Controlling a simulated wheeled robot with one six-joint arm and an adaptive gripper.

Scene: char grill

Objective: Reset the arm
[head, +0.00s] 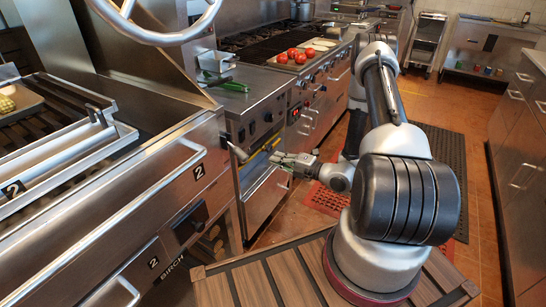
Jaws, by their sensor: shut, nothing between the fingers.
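My gripper (278,158) is at the end of my white and black arm, in the middle of the head view. It is shut and empty. It points left toward the steel front of the cooking line, beside a long bar handle (258,150). I cannot tell whether it touches the handle. My arm folds up and over from its base on the slatted wooden deck at the lower right.
A grill (60,120) marked 2 stands at the left. Green vegetables (228,85) lie on the counter; tomatoes (293,53) lie on a board (300,65) farther back. A red mat (326,200) lies on the floor. Steel cabinets (525,150) line the right; the tiled aisle between is open.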

